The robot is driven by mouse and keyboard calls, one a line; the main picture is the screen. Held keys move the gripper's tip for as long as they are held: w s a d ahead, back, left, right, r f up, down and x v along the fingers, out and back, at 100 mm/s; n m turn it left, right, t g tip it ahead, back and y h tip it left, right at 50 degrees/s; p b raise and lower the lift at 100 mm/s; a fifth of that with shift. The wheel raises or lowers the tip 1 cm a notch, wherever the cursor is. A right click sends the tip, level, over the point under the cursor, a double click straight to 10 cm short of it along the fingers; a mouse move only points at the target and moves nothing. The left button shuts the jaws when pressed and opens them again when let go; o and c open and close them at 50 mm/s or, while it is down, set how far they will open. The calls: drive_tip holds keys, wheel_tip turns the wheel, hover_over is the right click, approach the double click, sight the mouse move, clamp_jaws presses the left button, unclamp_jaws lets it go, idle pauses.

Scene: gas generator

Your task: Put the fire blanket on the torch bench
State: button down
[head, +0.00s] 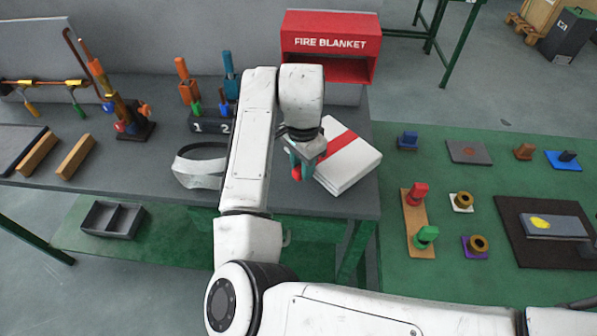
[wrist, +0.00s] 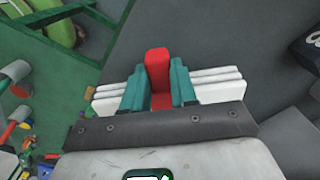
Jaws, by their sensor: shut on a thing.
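The fire blanket (head: 350,172) is a folded white pack with a red band, at the right end of the grey bench in the head view. My gripper (head: 299,168) is at its left front edge. In the wrist view, my gripper (wrist: 158,88) has its teal fingers shut on the blanket's red tab (wrist: 157,62), with white folds (wrist: 218,84) on both sides. I cannot tell whether the blanket rests on the bench or is just above it. The grey bench (head: 60,188) carries torches (head: 128,115) at its left, so it appears to be the torch bench.
The red fire blanket box (head: 330,45) stands open behind the blanket. A white looped strap (head: 200,167) and a numbered holder (head: 205,122) are left of my arm. A green table (head: 465,190) with several small parts stands right. The bench's front middle has bare room.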

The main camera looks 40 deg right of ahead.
drive_tip(key=shift+w+f, duration=0.75)
drive_tip(key=shift+f, duration=0.1)
drive_tip(key=shift+f+p, duration=0.45)
drive_tip(key=shift+f, duration=1.1)
drive_tip(key=c, duration=0.9)
unclamp_jaws()
drive_tip(key=shift+f, duration=0.1)
wheel_tip(320, 180, up, 12)
drive_tip(key=shift+r+b, duration=0.1)
drive_tip(key=shift+b, duration=0.65)
